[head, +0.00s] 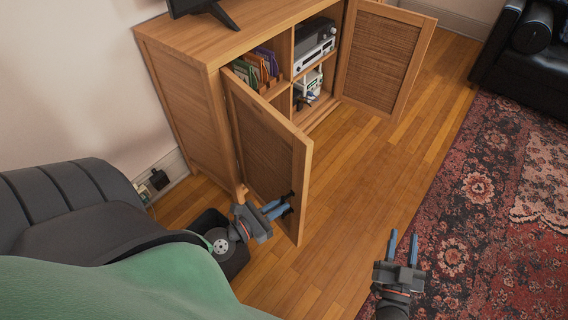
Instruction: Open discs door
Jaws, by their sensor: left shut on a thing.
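A wooden cabinet (180,97) stands against the wall with two doors, both swung open. The left door (265,145) has a woven panel and stands partly open toward me. The right door (383,55) is swung wide to the right. My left gripper (284,204) is at the lower part of the left door and is shut on its dark handle (291,193); the fingers partly hide the handle. My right gripper (402,243) is over the rug's left edge, away from the cabinet, with its two blue fingers apart and nothing between them.
Inside the cabinet are colourful upright sleeves (256,68), silver and black devices (315,42) and a small white object (309,82). A black sofa (537,55) stands at right on a red patterned rug (480,200). The wooden floor (350,160) before the cabinet is clear.

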